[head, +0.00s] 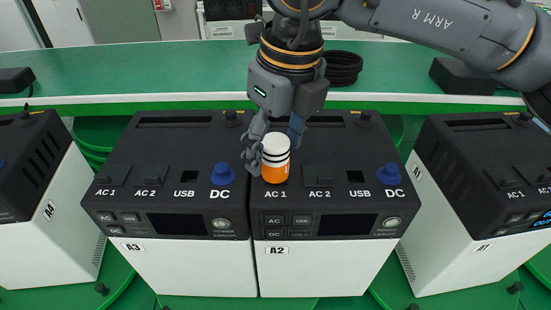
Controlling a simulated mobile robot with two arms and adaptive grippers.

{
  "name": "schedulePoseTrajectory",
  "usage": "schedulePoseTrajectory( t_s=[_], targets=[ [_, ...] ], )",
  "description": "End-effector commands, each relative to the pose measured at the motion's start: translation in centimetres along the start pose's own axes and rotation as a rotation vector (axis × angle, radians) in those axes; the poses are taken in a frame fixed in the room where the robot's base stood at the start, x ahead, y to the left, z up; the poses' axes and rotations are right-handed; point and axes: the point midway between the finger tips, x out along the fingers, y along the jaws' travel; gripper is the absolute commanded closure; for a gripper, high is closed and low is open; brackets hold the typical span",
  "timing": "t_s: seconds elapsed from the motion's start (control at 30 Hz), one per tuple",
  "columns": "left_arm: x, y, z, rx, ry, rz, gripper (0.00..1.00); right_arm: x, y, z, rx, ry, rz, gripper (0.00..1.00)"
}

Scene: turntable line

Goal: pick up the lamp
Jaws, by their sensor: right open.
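The lamp (275,170) appears to be the short cylinder with a white top and an orange lower part. It stands upright on the black top of unit A2 (327,260), at the left side just behind the AC 1 label. My right gripper (276,145) comes down from above and behind it, with one finger at the lamp's left side and the other behind its upper right. The jaws are open; I cannot tell whether a finger touches the lamp. The gripper hides part of the unit's top behind the lamp. My left gripper is not in view.
Unit A3 (180,265) stands close against A2 on the left. Units A4 (45,235) and A1 (480,250) stand farther out. Blue DC plugs (222,174) stick up from the tops. A green bench (130,73) behind holds a black cable coil (343,67) and black boxes.

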Motion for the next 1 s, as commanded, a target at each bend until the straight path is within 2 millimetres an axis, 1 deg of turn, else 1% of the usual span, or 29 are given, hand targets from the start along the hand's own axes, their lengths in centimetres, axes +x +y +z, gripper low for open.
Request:
schedulePoseTrajectory(
  t_s=[0.1,0.23,0.27,0.3,0.37,0.4,0.47,0.5,0.53,0.57,0.6,0.87,1.0],
  targets=[
    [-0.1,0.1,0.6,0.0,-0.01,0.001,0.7,0.3,0.0,0.0,0.0,-0.002,0.0,0.35],
    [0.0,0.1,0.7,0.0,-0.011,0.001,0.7,0.3,0.0,0.0,0.0,-0.002,0.0,0.35],
    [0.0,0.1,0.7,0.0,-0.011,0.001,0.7,0.3,0.0,0.0,0.0,-0.002,0.0,0.4],
    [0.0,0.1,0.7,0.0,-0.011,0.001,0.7,0.3,0.0,0.0,0.0,-0.002,0.0,0.48],
    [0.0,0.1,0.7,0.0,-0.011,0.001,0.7,0.3,0.0,0.0,0.0,-0.002,0.0,0.6],
    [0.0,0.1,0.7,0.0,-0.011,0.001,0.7,0.3,0.0,0.0,0.0,-0.001,0.0,0.68],
    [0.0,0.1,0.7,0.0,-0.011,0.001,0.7,0.2,0.0,0.0,0.0,-0.001,0.0,0.8],
    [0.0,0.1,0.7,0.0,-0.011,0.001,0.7,0.2,0.0,0.0,0.0,-0.001,0.0,0.88],
    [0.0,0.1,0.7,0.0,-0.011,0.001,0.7,0.2,0.0,0.0,0.0,-0.001,0.0,0.95],
    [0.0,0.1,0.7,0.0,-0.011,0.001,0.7,0.2,0.0,0.0,0.0,-0.001,0.0,0.99],
    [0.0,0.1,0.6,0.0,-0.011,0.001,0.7,0.2,0.0,0.0,0.0,-0.002,0.0,1.0],
    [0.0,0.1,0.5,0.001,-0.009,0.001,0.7,0.0,0.0,0.1,0.0,-0.003,0.0,1.0],
    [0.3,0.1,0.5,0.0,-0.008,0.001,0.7,-1.0,0.0,0.3,0.001,-0.005,0.0,1.0]
  ],
)
